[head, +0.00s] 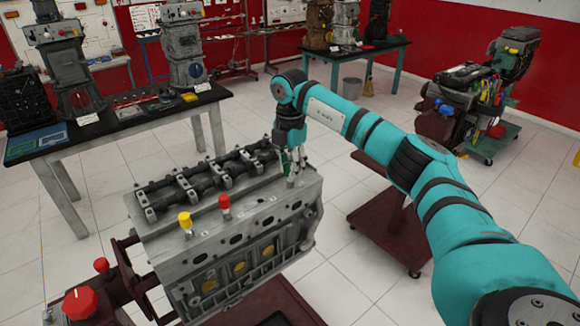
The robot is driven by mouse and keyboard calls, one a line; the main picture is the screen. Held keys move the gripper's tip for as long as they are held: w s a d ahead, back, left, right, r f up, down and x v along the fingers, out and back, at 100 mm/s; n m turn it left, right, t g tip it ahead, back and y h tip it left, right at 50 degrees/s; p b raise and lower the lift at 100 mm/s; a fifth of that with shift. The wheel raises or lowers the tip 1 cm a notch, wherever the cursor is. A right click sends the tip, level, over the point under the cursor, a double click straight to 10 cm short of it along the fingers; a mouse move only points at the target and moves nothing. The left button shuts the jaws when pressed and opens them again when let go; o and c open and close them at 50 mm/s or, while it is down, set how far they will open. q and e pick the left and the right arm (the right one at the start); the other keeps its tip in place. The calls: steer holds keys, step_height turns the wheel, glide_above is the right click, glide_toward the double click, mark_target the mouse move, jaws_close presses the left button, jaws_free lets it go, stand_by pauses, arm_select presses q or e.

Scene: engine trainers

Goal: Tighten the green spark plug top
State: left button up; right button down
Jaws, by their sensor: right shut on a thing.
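The grey engine block (228,235) stands on a dark red stand in the middle of the head view. A yellow spark plug top (185,220) and a red one (225,203) stand upright on its near upper edge. My right gripper (290,165) points down at the right end of that row. It is shut on the green spark plug top (286,162), of which only a little green shows between the fingers. How deep the plug sits is hidden by the fingers. My left gripper is not in view.
A dark camshaft assembly (205,180) runs along the block's top, close behind the plugs. A red knob (80,303) is at the lower left. A table (130,122) with engine parts stands behind. A dark red cart (388,225) stands to the right under my arm.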

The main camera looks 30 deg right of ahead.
steer(key=c, duration=1.1)
jaws_free()
steer(key=shift+r, duration=0.1)
step_height(320, 180, up, 12)
